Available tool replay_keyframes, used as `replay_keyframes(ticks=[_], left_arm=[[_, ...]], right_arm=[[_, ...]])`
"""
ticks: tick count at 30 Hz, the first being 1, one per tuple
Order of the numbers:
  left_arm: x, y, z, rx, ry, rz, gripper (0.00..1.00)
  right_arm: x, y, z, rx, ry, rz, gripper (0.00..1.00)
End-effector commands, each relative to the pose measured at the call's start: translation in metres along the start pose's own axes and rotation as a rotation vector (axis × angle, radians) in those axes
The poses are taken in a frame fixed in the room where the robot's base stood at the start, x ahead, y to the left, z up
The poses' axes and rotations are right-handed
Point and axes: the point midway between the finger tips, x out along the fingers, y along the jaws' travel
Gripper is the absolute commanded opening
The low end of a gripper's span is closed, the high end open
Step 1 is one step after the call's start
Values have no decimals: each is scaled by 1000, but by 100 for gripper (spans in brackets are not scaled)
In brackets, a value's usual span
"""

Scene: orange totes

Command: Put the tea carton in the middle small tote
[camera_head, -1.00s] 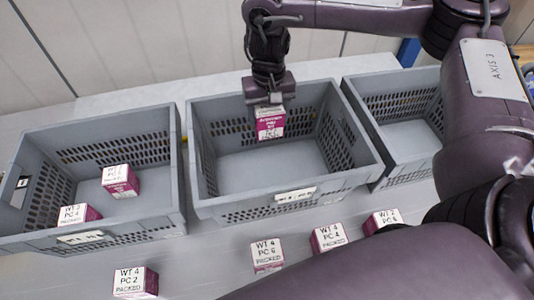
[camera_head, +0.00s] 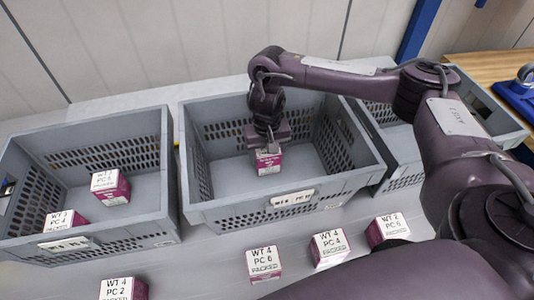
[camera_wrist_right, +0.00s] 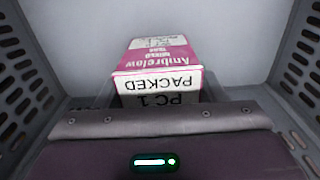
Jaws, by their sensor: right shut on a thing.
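The tea carton (camera_head: 268,162), pink and white, is held in my right gripper (camera_head: 267,147), down inside the middle small tote (camera_head: 282,210), a grey crate with perforated walls. I cannot tell whether the carton touches the tote floor. My left gripper is not in view.
The left grey tote (camera_head: 85,245) holds two similar cartons (camera_head: 110,187). A right grey tote (camera_head: 402,178) is partly behind my arm. Several cartons (camera_head: 263,264) stand on the table in front of the totes. The middle tote's floor around the carton looks clear.

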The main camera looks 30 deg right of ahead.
Motion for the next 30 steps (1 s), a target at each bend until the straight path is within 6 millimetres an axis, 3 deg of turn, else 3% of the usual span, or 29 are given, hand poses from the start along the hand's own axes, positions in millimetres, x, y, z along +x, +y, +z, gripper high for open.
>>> replay_keyframes(ticks=[7, 8, 13, 23, 30], left_arm=[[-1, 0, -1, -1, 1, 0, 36], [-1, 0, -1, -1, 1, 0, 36], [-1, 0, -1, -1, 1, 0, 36], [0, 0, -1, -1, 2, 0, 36], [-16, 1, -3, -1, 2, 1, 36]], right_arm=[[2, 0, 0, 0, 0, -1, 35], [2, 0, 0, 0, -1, 0, 65], [2, 0, 0, 0, 0, 0, 85], [-1, 0, 0, -1, 1, 0, 85], [-43, -1, -2, -2, 7, 0, 85]])
